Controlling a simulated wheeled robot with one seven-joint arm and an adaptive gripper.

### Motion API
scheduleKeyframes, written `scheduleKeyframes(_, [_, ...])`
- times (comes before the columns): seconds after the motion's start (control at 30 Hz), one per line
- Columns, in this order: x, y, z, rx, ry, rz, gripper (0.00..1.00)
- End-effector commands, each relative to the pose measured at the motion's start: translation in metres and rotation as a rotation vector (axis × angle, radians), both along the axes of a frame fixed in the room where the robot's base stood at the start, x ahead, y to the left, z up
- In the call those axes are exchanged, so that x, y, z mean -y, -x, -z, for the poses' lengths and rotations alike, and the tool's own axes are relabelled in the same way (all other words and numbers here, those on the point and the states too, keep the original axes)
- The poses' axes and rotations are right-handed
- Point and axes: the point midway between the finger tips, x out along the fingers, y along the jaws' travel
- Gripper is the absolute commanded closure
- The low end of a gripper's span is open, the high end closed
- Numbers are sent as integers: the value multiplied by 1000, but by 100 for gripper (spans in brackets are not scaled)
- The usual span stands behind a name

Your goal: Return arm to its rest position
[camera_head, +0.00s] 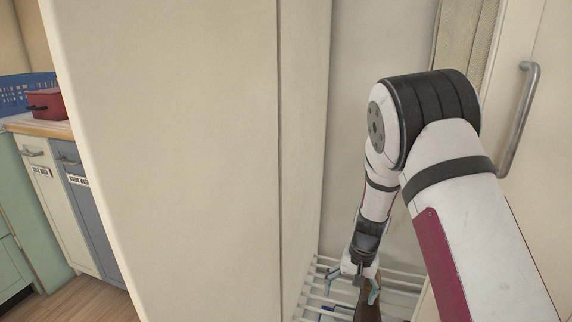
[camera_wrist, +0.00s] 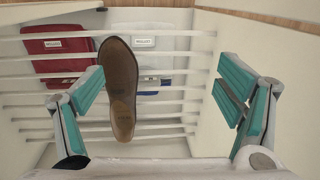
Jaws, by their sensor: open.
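My arm reaches down into a narrow white cupboard in the head view. My gripper (camera_head: 354,287) is at its lower end, just above a white slatted rack (camera_head: 318,283). In the wrist view my gripper (camera_wrist: 160,84) has its two teal fingers wide apart. A brown shoe (camera_wrist: 121,92) shows its sole between them, nearer the left finger, over the white bars of the rack (camera_wrist: 180,105). Whether the left finger touches the shoe is unclear. In the head view the shoe (camera_head: 368,306) shows only partly below the gripper.
Cupboard walls stand close on both sides, with a large pale panel (camera_head: 170,150) at left and a handled door (camera_head: 525,110) at right. Red (camera_wrist: 65,50) and white (camera_wrist: 155,45) labelled items lie behind the bars. A blue basket (camera_head: 25,92) and red pot (camera_head: 46,103) stand far left.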

Motion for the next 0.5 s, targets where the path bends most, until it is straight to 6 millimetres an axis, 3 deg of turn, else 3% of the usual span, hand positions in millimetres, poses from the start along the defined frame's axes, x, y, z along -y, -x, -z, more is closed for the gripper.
scheduleKeyframes(0.27, [-14, 41, -109, 16, -80, -52, 14])
scheduleKeyframes(0.5, [-20, 105, -194, 25, -117, -121, 14])
